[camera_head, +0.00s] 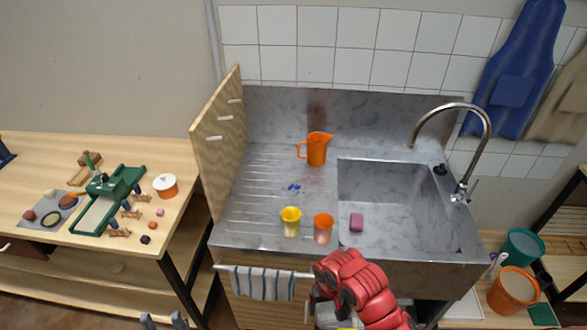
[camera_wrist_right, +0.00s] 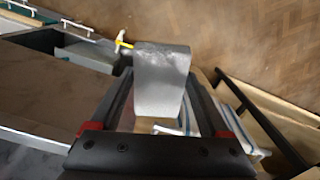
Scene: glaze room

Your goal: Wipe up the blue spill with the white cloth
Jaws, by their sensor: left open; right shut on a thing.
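The blue spill (camera_head: 294,188) is a few small dark-blue patches on the ribbed drainboard, left of the sink basin. The white cloth (camera_wrist_right: 162,80) looks grey-white in the right wrist view and hangs between the fingers of my right gripper (camera_wrist_right: 160,100), which is shut on it. In the head view my red right arm is in front of the counter's front edge, low down; its gripper is hidden there. My left gripper (camera_head: 164,320) is open and empty at the bottom edge, left of the sink unit, far from the spill.
A yellow cup (camera_head: 290,221) and an orange cup (camera_head: 323,228) stand in front of the spill. An orange jug (camera_head: 316,149) is behind it. A pink sponge-like block (camera_head: 357,222) lies nearby. A striped towel (camera_head: 262,283) hangs on the front rail. A wooden panel (camera_head: 217,140) borders the left side.

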